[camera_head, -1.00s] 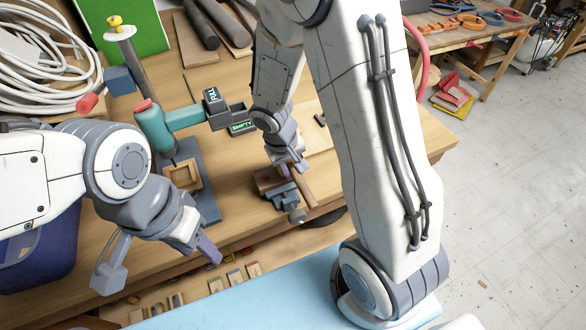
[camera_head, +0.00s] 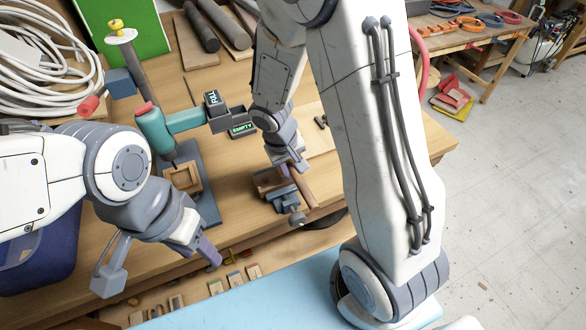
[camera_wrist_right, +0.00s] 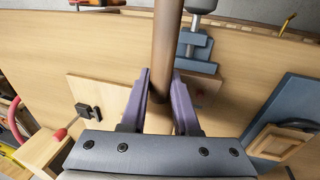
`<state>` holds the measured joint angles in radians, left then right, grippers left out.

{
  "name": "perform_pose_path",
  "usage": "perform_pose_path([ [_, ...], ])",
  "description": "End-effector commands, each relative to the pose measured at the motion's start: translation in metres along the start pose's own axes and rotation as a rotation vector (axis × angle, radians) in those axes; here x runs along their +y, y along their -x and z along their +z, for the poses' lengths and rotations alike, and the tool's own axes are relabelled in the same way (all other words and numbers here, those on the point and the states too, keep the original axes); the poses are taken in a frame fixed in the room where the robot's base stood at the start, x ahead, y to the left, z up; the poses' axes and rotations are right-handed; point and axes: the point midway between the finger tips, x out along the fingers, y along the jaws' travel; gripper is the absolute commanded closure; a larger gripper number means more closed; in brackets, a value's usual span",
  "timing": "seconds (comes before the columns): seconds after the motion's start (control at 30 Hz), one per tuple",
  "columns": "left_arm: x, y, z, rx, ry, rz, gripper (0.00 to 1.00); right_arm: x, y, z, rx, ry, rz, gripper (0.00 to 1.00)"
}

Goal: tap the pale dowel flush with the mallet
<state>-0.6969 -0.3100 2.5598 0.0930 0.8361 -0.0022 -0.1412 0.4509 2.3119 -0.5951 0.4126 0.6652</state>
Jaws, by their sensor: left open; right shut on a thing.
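My right gripper (camera_head: 294,165) is over the bench by the blue-grey vise (camera_head: 287,200). Its purple fingers (camera_wrist_right: 160,103) are shut on a round brown wooden shaft, which I take to be the mallet's handle (camera_wrist_right: 167,45); it also shows in the head view (camera_head: 304,188). The shaft runs out of the top of the wrist view, so no mallet head shows there. A brown wooden block (camera_head: 268,179) sits at the vise, partly hidden by my gripper. I cannot make out the pale dowel. My left gripper (camera_head: 209,252) is open and empty over the bench's front edge.
A teal press (camera_head: 155,128) on a blue-grey base with a wooden frame (camera_head: 184,178) stands left of the vise. Grey bins marked FULL and EMPTY (camera_head: 241,129) are behind. A coiled white hose (camera_head: 45,65) lies at the far left.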

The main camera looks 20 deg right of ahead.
Motion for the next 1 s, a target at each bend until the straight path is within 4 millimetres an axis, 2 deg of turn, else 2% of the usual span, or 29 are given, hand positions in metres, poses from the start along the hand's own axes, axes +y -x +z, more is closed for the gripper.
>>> perform_pose_path([
  [0.03, -0.001, -0.012, 0.001, 0.000, 0.000, 0.000, 0.50, -0.002, -0.011, 0.000, 0.002, 0.000, 0.000, 1.00],
  [0.2, -0.003, -0.039, 0.002, 0.000, 0.000, 0.000, 0.50, -0.008, -0.035, 0.001, 0.002, -0.001, 0.000, 1.00],
  [0.23, -0.002, -0.030, 0.002, -0.002, 0.000, 0.000, 0.50, -0.006, -0.026, 0.001, 0.002, -0.001, 0.000, 1.00],
  [0.6, 0.000, -0.006, 0.000, 0.000, 0.000, 0.000, 0.50, 0.000, 0.001, -0.001, 0.003, -0.001, 0.000, 1.00],
  [1.0, 0.000, -0.004, 0.000, 0.000, 0.000, 0.000, 0.50, 0.001, 0.004, -0.001, 0.003, 0.000, 0.000, 1.00],
])
